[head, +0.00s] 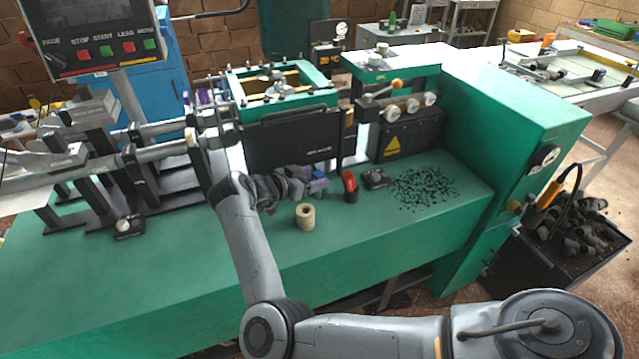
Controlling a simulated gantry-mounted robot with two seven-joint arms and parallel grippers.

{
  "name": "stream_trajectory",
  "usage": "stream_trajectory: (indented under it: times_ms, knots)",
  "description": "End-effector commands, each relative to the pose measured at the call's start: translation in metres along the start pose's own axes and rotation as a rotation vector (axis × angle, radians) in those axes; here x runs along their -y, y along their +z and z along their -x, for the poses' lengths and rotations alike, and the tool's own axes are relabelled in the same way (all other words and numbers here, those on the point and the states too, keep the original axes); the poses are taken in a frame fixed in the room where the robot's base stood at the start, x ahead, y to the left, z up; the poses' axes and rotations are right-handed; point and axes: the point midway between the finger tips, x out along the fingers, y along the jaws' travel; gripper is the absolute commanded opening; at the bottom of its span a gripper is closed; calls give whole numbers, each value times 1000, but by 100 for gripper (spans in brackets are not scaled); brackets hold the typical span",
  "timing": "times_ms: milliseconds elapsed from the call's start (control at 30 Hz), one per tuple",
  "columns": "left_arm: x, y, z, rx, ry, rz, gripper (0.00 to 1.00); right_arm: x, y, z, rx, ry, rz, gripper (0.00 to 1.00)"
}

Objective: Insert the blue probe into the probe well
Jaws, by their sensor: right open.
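My right gripper (318,180) is low over the green bench top, in front of the black panel of the machine. Its two violet-grey fingers point right and stand apart, with nothing seen between them. A small red and black item (349,185) stands just right of the fingertips, apart from them. I cannot make out a blue probe for certain in this view. I cannot pick out a probe well either; my right forearm and wrist hide part of the bench. My left gripper does not show.
Stacked beige rings (305,216) stand close in front of my right gripper. A small dark device (375,178) and scattered black bits (424,188) lie to the right. Metal rods and brackets (130,160) crowd the left. The front of the bench top (140,285) is clear.

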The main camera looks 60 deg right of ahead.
Motion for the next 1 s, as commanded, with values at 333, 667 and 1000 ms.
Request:
stream_trajectory:
  times_ms: [333,667,1000]
  knots:
    - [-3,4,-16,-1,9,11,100,2,4,-33,-1,0,-1,64]
    - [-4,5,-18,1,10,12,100,2,1,-52,1,-2,0,64]
    - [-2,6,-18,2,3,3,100,2,2,-51,1,-2,0,26]
